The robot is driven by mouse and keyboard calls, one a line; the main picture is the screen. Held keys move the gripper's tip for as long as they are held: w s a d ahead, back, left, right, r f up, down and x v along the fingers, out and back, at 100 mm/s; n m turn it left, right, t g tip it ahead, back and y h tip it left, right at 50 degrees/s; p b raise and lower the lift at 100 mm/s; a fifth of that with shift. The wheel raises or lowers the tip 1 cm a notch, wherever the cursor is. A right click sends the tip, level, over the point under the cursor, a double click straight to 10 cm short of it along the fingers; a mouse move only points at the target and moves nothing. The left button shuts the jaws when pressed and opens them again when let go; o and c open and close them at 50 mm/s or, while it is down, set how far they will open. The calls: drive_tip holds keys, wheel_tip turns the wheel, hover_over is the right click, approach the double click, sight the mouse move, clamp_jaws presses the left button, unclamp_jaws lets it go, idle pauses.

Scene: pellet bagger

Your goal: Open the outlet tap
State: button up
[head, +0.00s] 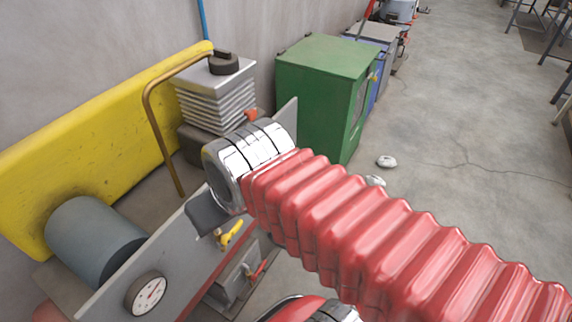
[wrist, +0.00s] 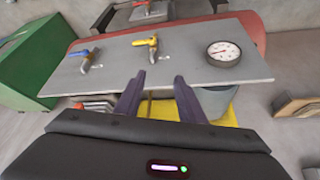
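A sloping grey panel (head: 185,250) carries a yellow-handled tap (head: 230,235) and a round gauge. In the wrist view, the yellow tap (wrist: 147,43) is mid-panel, and a blue-handled tap (wrist: 88,57) is on the left. The blue tap is hidden in the head view. A red-handled tap (head: 258,270) sits on a grey box beside the panel; part shows at the wrist view's top edge (wrist: 140,4). No label tells which is the outlet tap. My gripper (wrist: 158,80) is open and empty, its fingers apart, near the panel edge. The yellow tap lies beyond the fingertips.
The gauge (head: 147,293) is at the panel's lower end. A yellow guard (head: 110,130), a grey cylinder (head: 95,240) and a bent copper pipe (head: 150,110) stand beside the panel. A green cabinet (head: 325,75) is behind. Floor at right (head: 470,110) is mostly clear.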

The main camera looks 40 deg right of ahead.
drive_tip(key=shift+w, duration=0.1)
drive_tip(key=w+d+f+m+y, duration=0.6)
drive_tip(key=w+d+f+y, duration=0.4)
drive_tip(key=w+d+f, duration=0.5)
drive_tip(key=s+d+f+m+t+h, duration=0.1)
drive_tip(key=d+f+m+t, duration=0.3)
drive_tip(key=d, duration=0.9)
drive_tip(key=s+d+f+m+t+h, duration=0.2)
drive_tip(key=d+f+t, duration=0.5)
drive_tip(key=d+f, duration=0.4)
drive_tip(key=d+m+h, duration=0.1)
drive_tip(key=d+m, duration=0.1)
drive_tip(key=d, duration=0.1)
drive_tip(key=shift+f, duration=0.25)
drive_tip(key=shift+w, duration=0.15)
drive_tip(key=x, duration=1.3)
drive_tip(key=shift+w+a+r, duration=0.1)
drive_tip(key=shift+w+r, duration=0.1)
drive_tip(key=shift+w, duration=0.1)
